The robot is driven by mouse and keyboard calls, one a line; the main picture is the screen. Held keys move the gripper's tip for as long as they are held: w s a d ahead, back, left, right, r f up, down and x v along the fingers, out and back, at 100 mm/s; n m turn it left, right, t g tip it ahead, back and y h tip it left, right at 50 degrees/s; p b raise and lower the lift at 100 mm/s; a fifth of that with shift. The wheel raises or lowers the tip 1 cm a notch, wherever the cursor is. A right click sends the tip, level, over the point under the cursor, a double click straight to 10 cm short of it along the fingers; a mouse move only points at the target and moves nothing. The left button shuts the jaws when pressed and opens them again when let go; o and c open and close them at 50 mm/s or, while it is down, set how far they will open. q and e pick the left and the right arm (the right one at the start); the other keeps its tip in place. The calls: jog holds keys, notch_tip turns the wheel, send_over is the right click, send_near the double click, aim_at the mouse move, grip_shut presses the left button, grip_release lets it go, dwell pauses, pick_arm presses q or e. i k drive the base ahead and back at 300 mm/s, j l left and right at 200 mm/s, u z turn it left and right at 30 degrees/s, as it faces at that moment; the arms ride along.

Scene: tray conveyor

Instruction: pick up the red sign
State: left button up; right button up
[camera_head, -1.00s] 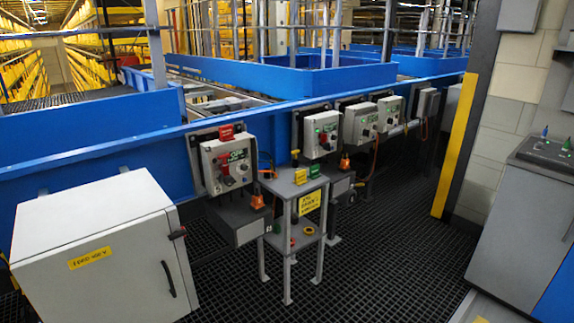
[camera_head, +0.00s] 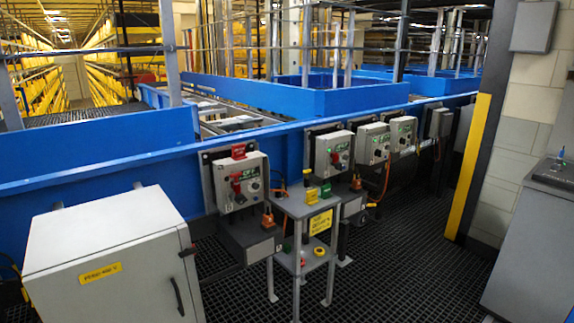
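A small red sign-like piece (camera_head: 238,152) stands on the top edge of the nearest grey control box (camera_head: 240,184); its lettering is too small to read. That box is mounted on the blue conveyor side, left of centre, and has a red part (camera_head: 236,182) and a green label on its front. A red ring-like item lies low on the small grey stand (camera_head: 292,206) beside the box. Neither of my grippers shows in the view.
A light grey cabinet (camera_head: 115,230) stands at the front left. The stand holds green and yellow blocks and a yellow sign (camera_head: 320,222). More control boxes (camera_head: 332,155) line the blue conveyor wall (camera_head: 90,145). Dark grating floor (camera_head: 400,270) is open at the right. A grey console (camera_head: 535,240) stands far right.

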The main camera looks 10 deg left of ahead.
aim_at(239, 151)
jog(key=i+u, duration=0.15)
jog(key=i, duration=0.35)
jog(key=i+u, duration=0.2)
jog(key=i, duration=0.3)
jog(key=i+l+u, duration=0.15)
jog(key=i, duration=0.35)
jog(key=i+l+u, duration=0.15)
jog(key=i, duration=0.35)
jog(key=i+l+u, duration=0.2)
jog(key=i+l, duration=0.2)
jog(key=i, duration=0.1)
